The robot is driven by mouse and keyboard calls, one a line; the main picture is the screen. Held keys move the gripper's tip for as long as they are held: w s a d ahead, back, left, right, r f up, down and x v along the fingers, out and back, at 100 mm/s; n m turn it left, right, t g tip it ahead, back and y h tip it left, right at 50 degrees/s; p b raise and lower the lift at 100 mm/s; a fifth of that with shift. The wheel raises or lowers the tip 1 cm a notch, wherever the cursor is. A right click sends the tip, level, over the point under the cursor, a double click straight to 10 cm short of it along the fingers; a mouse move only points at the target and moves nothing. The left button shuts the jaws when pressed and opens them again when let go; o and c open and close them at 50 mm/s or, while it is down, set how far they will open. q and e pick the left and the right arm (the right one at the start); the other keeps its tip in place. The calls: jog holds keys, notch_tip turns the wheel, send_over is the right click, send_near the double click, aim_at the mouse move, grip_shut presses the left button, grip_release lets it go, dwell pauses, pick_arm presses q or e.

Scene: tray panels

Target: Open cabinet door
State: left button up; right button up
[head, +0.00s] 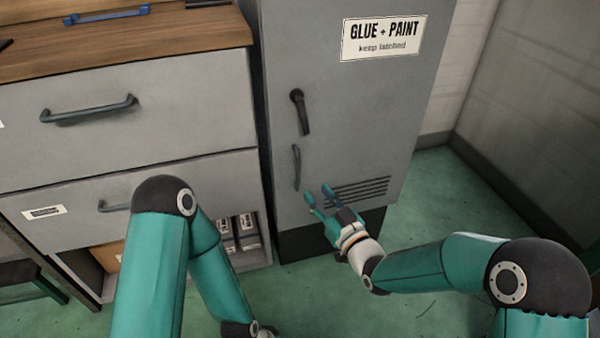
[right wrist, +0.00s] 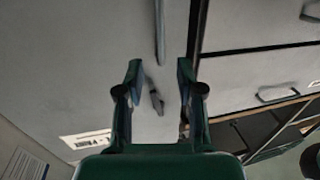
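The grey cabinet door (head: 350,115) bears a "GLUE + PAINT, keep latched" sign (head: 381,38) and looks closed. A dark latch lever (head: 301,112) points downward near its left edge. Below it is a slim vertical pull handle (head: 296,167). My right gripper (head: 318,192) is open and empty, in front of the lower door, right of and below the pull handle. In the right wrist view, its spread fingers (right wrist: 159,70) frame the door, with the pull handle (right wrist: 160,30) and latch lever (right wrist: 155,98) between them. My left arm reaches low; its gripper is out of frame.
Left of the cabinet stands a grey drawer unit (head: 190,125) with a wooden top (head: 130,45) and bar handles (head: 90,109). Slotted vents (head: 357,191) are low on the door. Green floor (head: 430,200) is open to the right, before a wall (head: 535,120).

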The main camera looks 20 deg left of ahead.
aim_at(299, 171)
jog(key=b+x, duration=0.2)
jog(key=x, duration=0.9)
jog(key=shift+f, duration=0.1)
grip_shut()
